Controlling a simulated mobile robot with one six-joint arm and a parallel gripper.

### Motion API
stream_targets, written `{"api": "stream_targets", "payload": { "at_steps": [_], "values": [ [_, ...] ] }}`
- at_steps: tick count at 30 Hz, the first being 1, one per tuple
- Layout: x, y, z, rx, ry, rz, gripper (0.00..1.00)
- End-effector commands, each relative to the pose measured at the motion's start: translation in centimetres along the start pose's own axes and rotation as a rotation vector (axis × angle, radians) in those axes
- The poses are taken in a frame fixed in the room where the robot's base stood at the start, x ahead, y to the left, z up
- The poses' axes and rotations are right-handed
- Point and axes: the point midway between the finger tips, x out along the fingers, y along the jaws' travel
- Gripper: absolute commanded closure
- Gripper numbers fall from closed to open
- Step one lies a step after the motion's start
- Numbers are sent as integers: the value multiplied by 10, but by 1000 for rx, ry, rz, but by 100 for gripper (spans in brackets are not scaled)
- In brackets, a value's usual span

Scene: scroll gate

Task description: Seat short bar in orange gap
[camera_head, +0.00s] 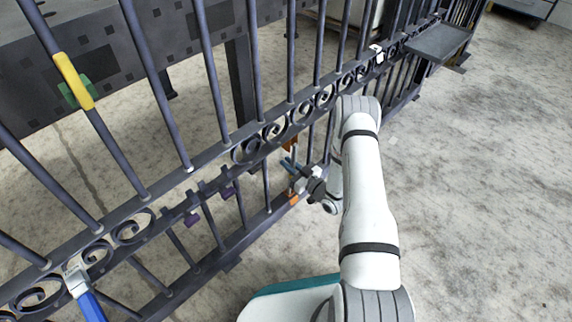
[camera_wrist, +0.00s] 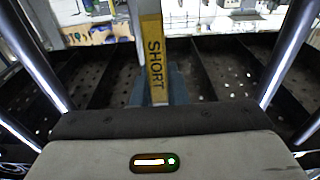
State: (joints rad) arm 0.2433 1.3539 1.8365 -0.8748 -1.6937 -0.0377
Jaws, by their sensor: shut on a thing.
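The short bar, with a yellow label reading SHORT (camera_wrist: 155,58), stands upright in the middle of the wrist view. My gripper (camera_wrist: 158,92) is shut on it just below the label. In the head view my gripper (camera_head: 298,172) is at the lower part of the gate, beside the orange marks. One orange mark (camera_head: 293,199) is on the lower rail and another orange patch (camera_head: 290,145) is at the scroll rail above. The bar is small and partly covered by my gripper there, so I cannot tell whether its ends touch the rails.
The dark gate (camera_head: 205,160) runs diagonally across the head view, with upright bars and scrolls. Purple marks (camera_head: 192,220) are at another gap to the left. A yellow sleeve (camera_head: 74,82) and a blue-handled tool (camera_head: 86,298) are further left. The floor right of my arm is clear.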

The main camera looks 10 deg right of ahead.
Motion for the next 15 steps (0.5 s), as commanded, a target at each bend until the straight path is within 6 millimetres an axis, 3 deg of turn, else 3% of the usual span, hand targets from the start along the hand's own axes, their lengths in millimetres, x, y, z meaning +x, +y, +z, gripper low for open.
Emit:
{"api": "stream_targets", "payload": {
  "at_steps": [15],
  "values": [
    [7,0,0,-1,-26,0,100]
  ]
}}
